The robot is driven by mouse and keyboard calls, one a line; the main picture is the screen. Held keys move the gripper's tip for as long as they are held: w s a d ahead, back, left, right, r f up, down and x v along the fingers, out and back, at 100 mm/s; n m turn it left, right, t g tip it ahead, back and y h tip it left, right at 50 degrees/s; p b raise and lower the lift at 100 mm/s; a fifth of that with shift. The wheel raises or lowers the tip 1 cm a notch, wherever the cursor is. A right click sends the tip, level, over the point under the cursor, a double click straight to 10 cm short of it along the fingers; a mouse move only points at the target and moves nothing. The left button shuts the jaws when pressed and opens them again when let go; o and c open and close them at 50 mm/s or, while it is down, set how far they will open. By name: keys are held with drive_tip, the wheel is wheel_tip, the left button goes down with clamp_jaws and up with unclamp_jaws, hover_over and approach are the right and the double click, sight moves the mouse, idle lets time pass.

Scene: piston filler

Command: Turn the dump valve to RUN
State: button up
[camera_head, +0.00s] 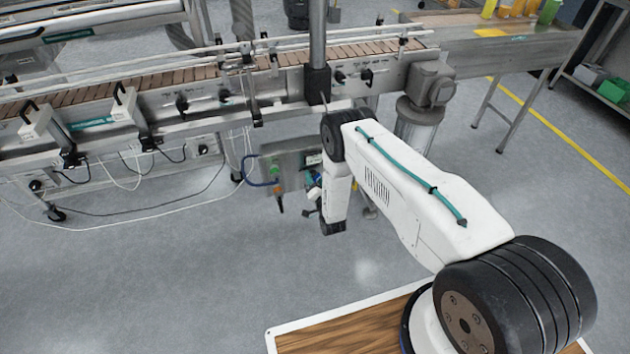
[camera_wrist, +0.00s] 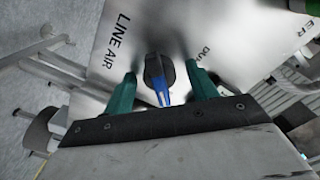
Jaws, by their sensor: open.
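In the wrist view, the dump valve's knob (camera_wrist: 158,72) is a round black dial with a blue handle on a grey metal panel (camera_wrist: 108,62). The blue handle's pale tip points toward the bottom of the picture. My gripper (camera_wrist: 161,74) is open, with one green finger on each side of the knob. Visible gaps separate the fingers from the knob. A label starting "DU" is partly hidden by the right finger. In the head view, the grey control box (camera_head: 283,158) hangs below the conveyor, and my arm hides part of it.
The panel also reads "LINE AIR" at left, and "ER" shows at upper right. In the head view, the conveyor (camera_head: 150,82) runs above the box. A motor (camera_head: 430,83) sits to its right. Cables hang at left. The grey floor (camera_head: 190,270) in front is open.

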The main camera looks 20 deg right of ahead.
drive_tip(key=s, duration=0.7)
drive_tip(key=shift+s, duration=0.4)
